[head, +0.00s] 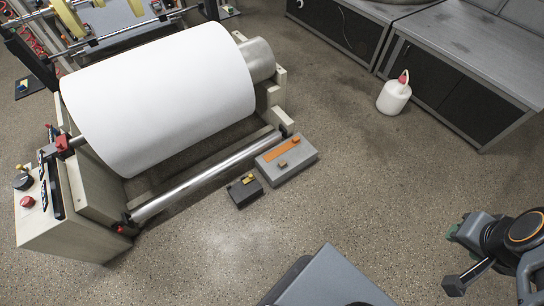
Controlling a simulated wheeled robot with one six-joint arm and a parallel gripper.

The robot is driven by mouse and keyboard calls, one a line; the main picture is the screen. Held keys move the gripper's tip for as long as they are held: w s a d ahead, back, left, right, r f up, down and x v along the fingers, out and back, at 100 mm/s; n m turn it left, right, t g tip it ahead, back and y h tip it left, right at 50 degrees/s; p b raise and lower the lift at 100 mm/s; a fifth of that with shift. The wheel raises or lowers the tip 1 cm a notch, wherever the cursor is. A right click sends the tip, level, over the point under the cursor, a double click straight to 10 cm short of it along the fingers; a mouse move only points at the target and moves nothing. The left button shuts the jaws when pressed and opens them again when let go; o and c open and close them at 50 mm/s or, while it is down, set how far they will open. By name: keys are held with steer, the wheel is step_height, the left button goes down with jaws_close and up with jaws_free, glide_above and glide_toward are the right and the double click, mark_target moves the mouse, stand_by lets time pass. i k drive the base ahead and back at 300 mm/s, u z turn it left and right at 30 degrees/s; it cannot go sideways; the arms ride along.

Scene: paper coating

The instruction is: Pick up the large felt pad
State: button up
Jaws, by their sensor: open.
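The larger pad, which I take for the large felt pad (293,163), is a flat grey rectangular block. My gripper (482,283) is at the lower right edge of the head view, only partly in the picture. It is open, with nothing seen between its fingers. It is well apart from the pad, to the pad's lower right.
A smaller dark block (245,191) with a yellow knob lies left of and below the pad. A big white paper roll (165,95) sits on the stand above a shiny bar (205,178). A white jug (394,96) stands by the grey bench (480,65). Speckled floor between is clear.

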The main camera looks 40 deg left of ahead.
mark_target(283, 164)
steer(key=u, duration=1)
steer(key=i, duration=1.2)
steer(key=u, duration=1.25)
steer(key=i, duration=0.35)
steer(key=u, duration=0.2)
